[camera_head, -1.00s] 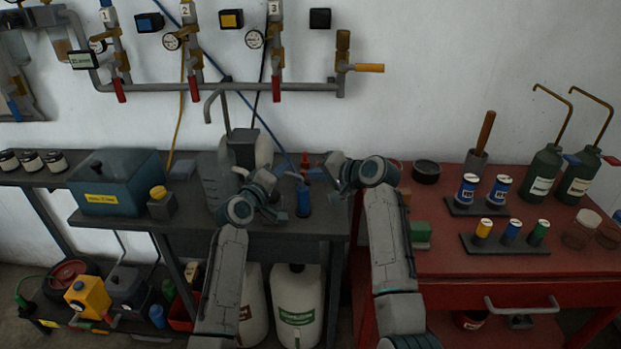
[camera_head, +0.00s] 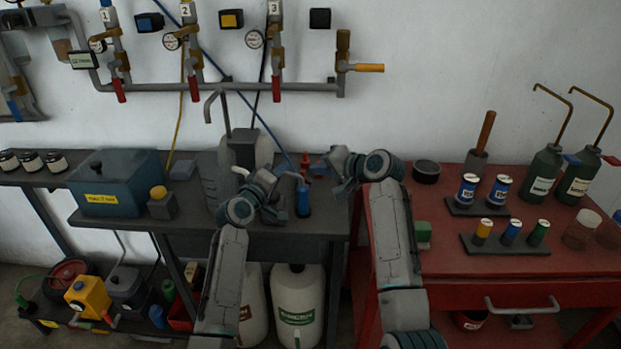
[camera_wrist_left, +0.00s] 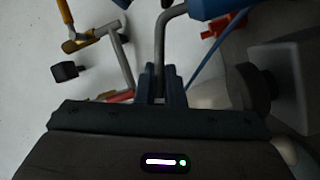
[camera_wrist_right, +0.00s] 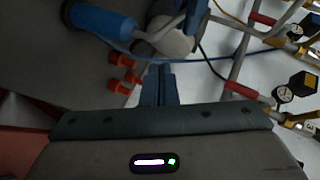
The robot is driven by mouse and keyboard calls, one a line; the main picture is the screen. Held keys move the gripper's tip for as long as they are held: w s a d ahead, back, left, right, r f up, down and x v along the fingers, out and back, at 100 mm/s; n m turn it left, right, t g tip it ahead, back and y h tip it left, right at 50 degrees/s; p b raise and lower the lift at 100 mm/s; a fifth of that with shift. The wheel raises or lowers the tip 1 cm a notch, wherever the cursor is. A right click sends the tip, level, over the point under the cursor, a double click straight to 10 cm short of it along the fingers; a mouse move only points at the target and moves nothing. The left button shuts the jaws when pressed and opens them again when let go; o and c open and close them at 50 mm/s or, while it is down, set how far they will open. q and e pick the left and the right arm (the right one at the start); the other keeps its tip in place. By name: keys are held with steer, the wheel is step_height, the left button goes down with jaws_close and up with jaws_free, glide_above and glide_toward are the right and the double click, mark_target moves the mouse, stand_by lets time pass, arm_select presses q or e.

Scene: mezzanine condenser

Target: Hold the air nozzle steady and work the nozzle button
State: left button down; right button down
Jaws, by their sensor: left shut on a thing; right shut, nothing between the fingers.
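The air nozzle (camera_head: 303,200) has a blue body and a bent grey tube; it stands upright at the right end of the dark bench. My left gripper (camera_head: 283,174) is shut on its grey tube. In the left wrist view the tube (camera_wrist_left: 162,42) runs down between the fingers (camera_wrist_left: 160,85), with blue nozzle body at the top edge. My right gripper (camera_head: 329,164) is shut and empty, to the right of the nozzle and apart from it. The right wrist view shows the blue body (camera_wrist_right: 100,20) beyond and left of the fingertips (camera_wrist_right: 160,75). I cannot make out the button.
Small red-tipped parts (camera_head: 305,160) stand behind the nozzle, close to my right fingers. A grey jug (camera_head: 215,185) stands left of my left gripper. The red cart (camera_head: 455,255) lies to the right.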

steer(key=r, duration=0.1)
steer(key=d+r, duration=0.1)
steer(key=r, duration=0.1)
steer(key=d+r, duration=0.1)
steer(key=shift+d+r, duration=0.15)
steer(key=shift+d, duration=0.1)
stand_by(0.7)
arm_select(q)
steer(key=c, duration=1.5)
jaws_free()
steer(key=shift+o, duration=0.2)
